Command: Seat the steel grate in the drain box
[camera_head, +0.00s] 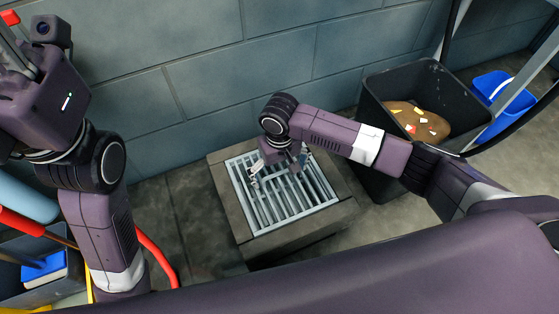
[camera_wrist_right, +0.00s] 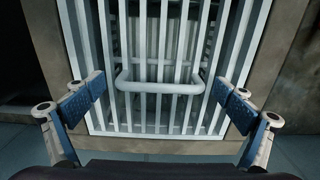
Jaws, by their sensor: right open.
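The steel grate (camera_head: 312,199), a panel of pale parallel bars, lies in the top opening of the square drain box (camera_head: 292,238). I cannot tell whether it sits fully flush. In the right wrist view the grate (camera_wrist_right: 107,30) carries a raised U-shaped handle (camera_wrist_right: 160,88) across its bars. My right gripper (camera_head: 277,178) is low over the grate's far left part. It is open, and in the wrist view its blue-padded fingers (camera_wrist_right: 160,86) stand wide apart, one on each side of the handle. My left arm is at the left; its fingers are out of view.
A black bin (camera_head: 425,85) with food scraps stands right of the drain box, with a blue bucket (camera_head: 497,95) behind it. A block wall (camera_head: 200,60) runs behind. Dark containers and a red hose (camera_head: 158,262) are at lower left. Floor left of the box is clear.

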